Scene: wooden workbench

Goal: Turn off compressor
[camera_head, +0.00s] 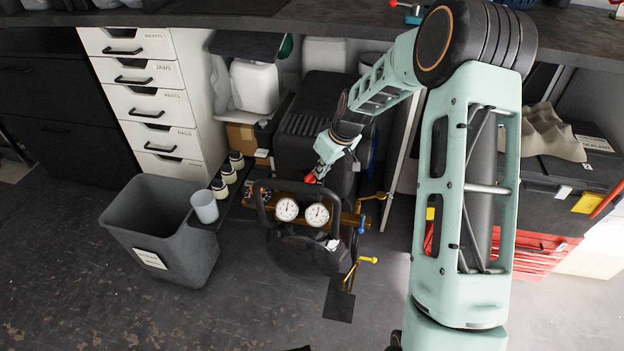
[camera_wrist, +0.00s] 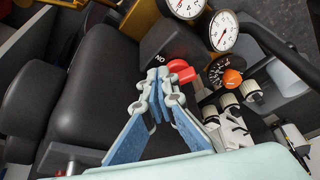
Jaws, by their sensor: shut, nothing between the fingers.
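The compressor (camera_head: 308,145) is a black machine with a brass-coloured manifold and two white dial gauges (camera_head: 302,212). A red switch knob (camera_wrist: 182,72) sits on its dark box, beside lettering that reads as an upside-down "ON" in the wrist view. The red knob also shows in the head view (camera_head: 310,178). My gripper (camera_wrist: 163,80) has its blue fingers shut, with the tips together just left of the red knob. I cannot tell whether the tips touch it. In the head view my gripper (camera_head: 318,172) is over the back of the gauge area.
An orange knob (camera_wrist: 232,78) on a black dial lies right of the red one. A black handle bar (camera_wrist: 275,45) curves beside the gauges. Several small bottles (camera_head: 228,174) stand on a side shelf. A grey bin (camera_head: 155,225) stands left; the floor in front is clear.

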